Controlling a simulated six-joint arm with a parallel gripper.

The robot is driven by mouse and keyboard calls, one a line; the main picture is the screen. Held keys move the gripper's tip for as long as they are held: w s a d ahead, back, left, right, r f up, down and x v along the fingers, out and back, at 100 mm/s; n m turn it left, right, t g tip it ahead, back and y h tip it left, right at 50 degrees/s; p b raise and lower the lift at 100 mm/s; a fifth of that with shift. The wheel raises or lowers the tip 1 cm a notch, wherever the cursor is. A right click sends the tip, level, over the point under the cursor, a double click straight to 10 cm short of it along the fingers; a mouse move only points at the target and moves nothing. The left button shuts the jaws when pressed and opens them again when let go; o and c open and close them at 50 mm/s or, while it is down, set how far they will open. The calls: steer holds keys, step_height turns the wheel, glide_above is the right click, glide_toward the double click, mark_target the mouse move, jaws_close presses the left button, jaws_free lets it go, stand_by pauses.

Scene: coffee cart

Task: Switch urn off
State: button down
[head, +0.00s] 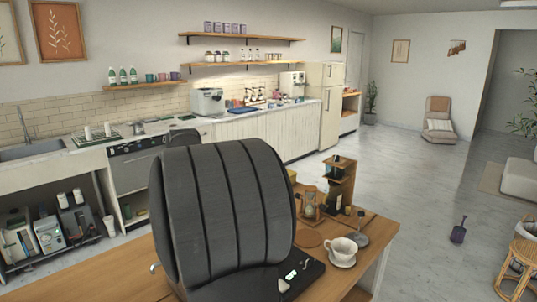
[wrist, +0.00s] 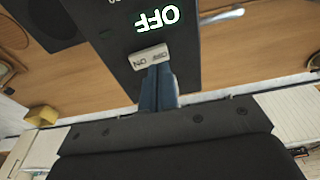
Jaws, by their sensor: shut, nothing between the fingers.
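A dark panel (wrist: 120,35) fills the upper middle of the wrist view. It bears a bright, green-edged "OFF" sign, upside down in this view. Below the sign is a pale rocker switch (wrist: 148,57) with small ON and OFF marks; I cannot tell which side is pressed in. My gripper (wrist: 158,70) is shut and empty, its blue-grey fingertips at the switch's lower edge. I cannot tell whether they touch it. In the head view the dark panel (head: 311,272) lies on the wooden counter, with white marks on it; a large dark ribbed body hides much there, including my fingers.
A white cup (head: 341,248) on a saucer, an hourglass-like brewer (head: 309,205) and a wooden stand (head: 340,180) stand right of the panel on the wooden counter (head: 110,270).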

steer(key=shift+r, duration=2.7)
steer(key=shift+f, duration=3.55)
steer(key=shift+r, duration=0.15)
